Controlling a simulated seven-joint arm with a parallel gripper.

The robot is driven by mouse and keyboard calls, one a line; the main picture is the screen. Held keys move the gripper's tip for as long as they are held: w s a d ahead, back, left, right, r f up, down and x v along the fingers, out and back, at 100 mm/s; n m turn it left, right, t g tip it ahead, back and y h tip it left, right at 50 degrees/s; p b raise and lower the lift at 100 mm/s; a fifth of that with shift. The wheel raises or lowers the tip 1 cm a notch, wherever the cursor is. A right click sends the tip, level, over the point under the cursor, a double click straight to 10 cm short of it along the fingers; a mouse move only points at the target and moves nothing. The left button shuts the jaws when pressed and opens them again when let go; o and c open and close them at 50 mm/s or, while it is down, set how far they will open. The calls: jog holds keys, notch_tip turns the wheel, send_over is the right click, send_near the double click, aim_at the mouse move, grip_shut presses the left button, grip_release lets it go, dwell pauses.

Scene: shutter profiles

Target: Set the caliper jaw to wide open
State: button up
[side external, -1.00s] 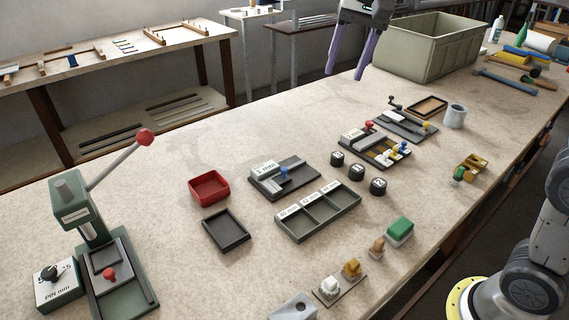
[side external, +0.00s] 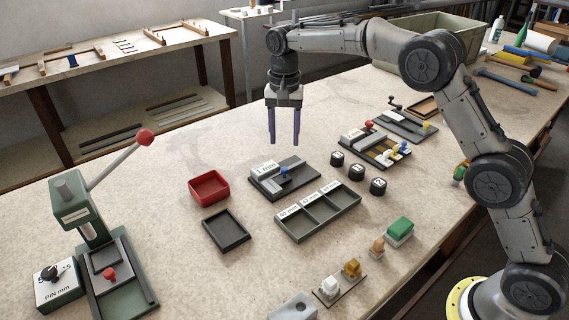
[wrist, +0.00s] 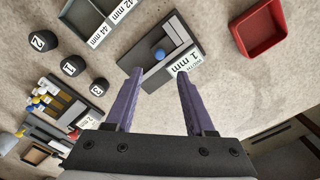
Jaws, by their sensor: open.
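The device that looks like the caliper (side external: 299,184) is a dark grey plate with a light grey block. A white label (side external: 265,168) on it reads "1 mm". A blue knob (side external: 284,170) stands beside the block; the knob also shows in the wrist view (wrist: 159,54). I cannot tell how wide the gap at the jaw is. My gripper (side external: 283,143) points down, open and empty, above the bench just behind the caliper. In the wrist view my gripper (wrist: 160,73) has its purple fingertips apart, with the knob showing between and beyond them.
A red tray (side external: 208,188) and a dark tray (side external: 226,230) lie left of the caliper. A labelled compartment tray (side external: 318,212) is in front, with several black knobs to the right. A lever press (side external: 85,225) stands at the left. The bench behind the caliper is clear.

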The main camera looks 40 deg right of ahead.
aim_at(285, 168)
notch_tip(285, 168, down, 9)
jog(key=shift+f, duration=0.1)
dwell(0.4)
grip_shut()
dwell(1.3)
